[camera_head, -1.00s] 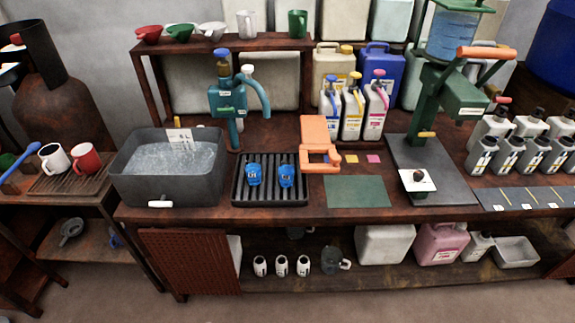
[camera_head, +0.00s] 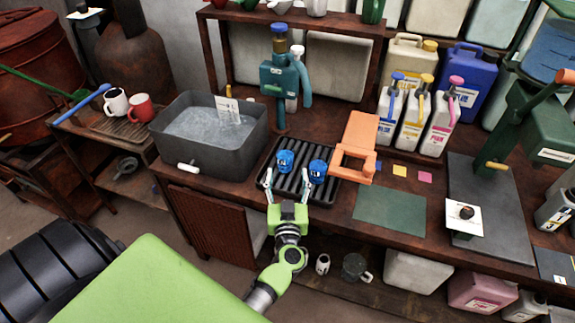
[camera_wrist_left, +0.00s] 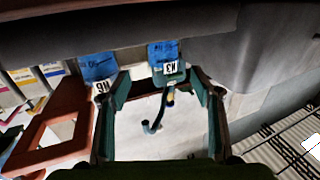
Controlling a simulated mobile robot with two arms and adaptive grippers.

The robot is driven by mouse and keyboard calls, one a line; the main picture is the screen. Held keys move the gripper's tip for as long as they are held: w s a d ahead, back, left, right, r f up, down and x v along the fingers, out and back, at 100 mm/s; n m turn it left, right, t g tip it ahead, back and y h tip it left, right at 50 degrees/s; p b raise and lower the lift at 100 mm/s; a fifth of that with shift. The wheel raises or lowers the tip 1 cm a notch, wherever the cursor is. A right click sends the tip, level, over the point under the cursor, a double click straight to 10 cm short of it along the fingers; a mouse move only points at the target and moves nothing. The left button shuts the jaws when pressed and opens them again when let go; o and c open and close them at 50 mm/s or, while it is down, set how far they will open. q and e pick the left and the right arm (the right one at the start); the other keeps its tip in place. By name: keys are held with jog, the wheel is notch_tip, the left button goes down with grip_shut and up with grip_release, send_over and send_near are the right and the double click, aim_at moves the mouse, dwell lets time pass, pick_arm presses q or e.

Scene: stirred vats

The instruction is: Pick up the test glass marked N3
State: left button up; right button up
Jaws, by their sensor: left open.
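Two blue test glasses stand side by side on the dark ribbed tray (camera_head: 332,191). In the left wrist view the one on the right bears a tag that reads N3 (camera_wrist_left: 165,57). It matches the left glass in the head view (camera_head: 285,161). The other glass (camera_head: 317,171) carries a tag that looks like N6 and also shows in the left wrist view (camera_wrist_left: 97,68). My left gripper (camera_head: 288,184) is open and empty at the tray's front edge, its fingers apart and pointing toward the glasses. It also shows in the left wrist view (camera_wrist_left: 160,88). My right gripper is not in view.
A grey water basin (camera_head: 215,165) stands left of the tray. An orange frame (camera_head: 357,150) stands close to its right, beside a green mat (camera_head: 390,216). A teal pump (camera_head: 279,80) rises behind the tray. Bottles with coloured caps stand at the back right.

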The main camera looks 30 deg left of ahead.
aim_at(285, 164)
pick_arm(q)
jog(key=shift+w+a+f, duration=0.1)
jog(key=shift+w+a, duration=0.2)
jog(key=shift+w, duration=0.3)
jog(key=shift+w+a+b, duration=0.3)
jog(key=shift+b, duration=0.05)
jog(key=b+x, duration=0.1)
jog(key=x, duration=0.1)
jog(key=b+x, duration=0.1)
jog(key=x, duration=0.1)
jog(key=shift+w+a, duration=0.2)
jog(key=shift+a, duration=0.3)
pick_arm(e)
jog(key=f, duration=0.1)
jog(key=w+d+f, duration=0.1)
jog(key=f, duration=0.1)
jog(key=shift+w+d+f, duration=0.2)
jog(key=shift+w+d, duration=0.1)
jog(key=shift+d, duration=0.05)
pick_arm(q)
jog(key=c, duration=1.2)
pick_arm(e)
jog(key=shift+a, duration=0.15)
